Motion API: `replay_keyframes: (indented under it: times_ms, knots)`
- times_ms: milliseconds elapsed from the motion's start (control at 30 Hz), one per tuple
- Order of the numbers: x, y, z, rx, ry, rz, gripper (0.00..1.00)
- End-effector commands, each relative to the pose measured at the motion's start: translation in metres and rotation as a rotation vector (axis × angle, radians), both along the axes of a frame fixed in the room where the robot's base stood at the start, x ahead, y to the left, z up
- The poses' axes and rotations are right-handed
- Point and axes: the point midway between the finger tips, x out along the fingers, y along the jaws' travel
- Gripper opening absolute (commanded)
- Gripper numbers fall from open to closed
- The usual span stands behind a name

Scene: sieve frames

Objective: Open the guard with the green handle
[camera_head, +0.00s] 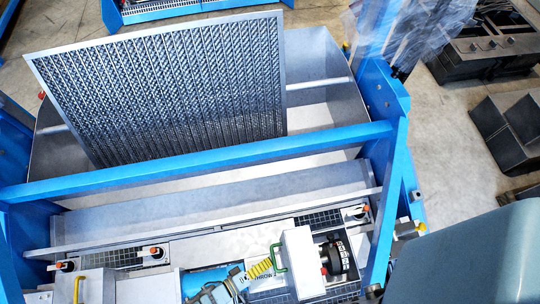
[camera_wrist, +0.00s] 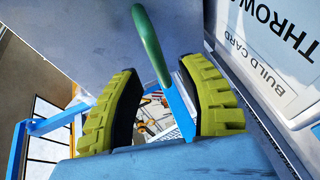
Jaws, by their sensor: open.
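The green handle (camera_head: 278,257) is a thin bar on the left side of a pale, box-like guard (camera_head: 303,262) near the bottom middle of the head view. The guard looks shut. In the wrist view the green handle (camera_wrist: 150,45) runs from the top edge down between my two yellow-green fingers. My gripper (camera_wrist: 160,72) is open, with a finger on each side of the handle and visible gaps. In the head view my gripper (camera_head: 262,268) is just left of the handle, partly hidden by its own wrist. I cannot tell whether any finger touches the handle.
A second guard with a yellow handle (camera_head: 77,288) stands at the lower left. A blue crossbar (camera_head: 200,162) spans the machine behind the guards. A large mesh sieve frame (camera_head: 165,85) leans behind it. A black knob (camera_head: 338,262) sits right of the guard. A printed card (camera_wrist: 275,50) is close on the right.

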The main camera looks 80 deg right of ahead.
Motion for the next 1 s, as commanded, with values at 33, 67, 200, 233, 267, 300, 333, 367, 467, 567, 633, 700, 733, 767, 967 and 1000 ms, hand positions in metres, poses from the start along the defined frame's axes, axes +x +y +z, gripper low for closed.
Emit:
replay_keyframes:
  times_ms: [33, 67, 200, 233, 267, 300, 333, 367, 467, 567, 633, 700, 733, 767, 967, 1000]
  knots:
    - [-0.007, -0.006, 0.000, -0.002, 0.004, -0.001, 0.41]
    - [-0.010, -0.009, -0.001, -0.002, 0.004, -0.001, 0.41]
    - [-0.019, -0.018, -0.004, -0.002, 0.004, 0.000, 0.41]
    - [-0.021, -0.020, -0.005, -0.001, 0.003, 0.000, 0.41]
    - [-0.022, -0.021, -0.006, -0.002, 0.003, 0.001, 0.41]
    - [-0.022, -0.022, -0.006, -0.001, 0.002, 0.001, 0.41]
    - [-0.023, -0.023, -0.007, 0.000, 0.001, 0.001, 0.41]
    - [-0.023, -0.024, -0.007, 0.000, 0.001, 0.001, 0.41]
    - [-0.024, -0.024, -0.007, 0.000, 0.001, 0.001, 0.41]
    - [-0.024, -0.024, -0.007, 0.000, 0.001, 0.001, 0.41]
    - [-0.024, -0.024, -0.007, 0.000, 0.001, 0.001, 0.41]
    - [-0.024, -0.024, -0.007, 0.000, 0.001, 0.001, 0.27]
    - [-0.024, -0.024, -0.007, 0.000, 0.001, 0.001, 0.19]
    - [-0.024, -0.024, -0.007, 0.000, 0.001, 0.001, 0.10]
    - [-0.024, -0.024, -0.007, 0.000, 0.001, 0.001, 0.00]
    - [-0.024, -0.024, -0.007, 0.000, 0.001, 0.001, 0.00]
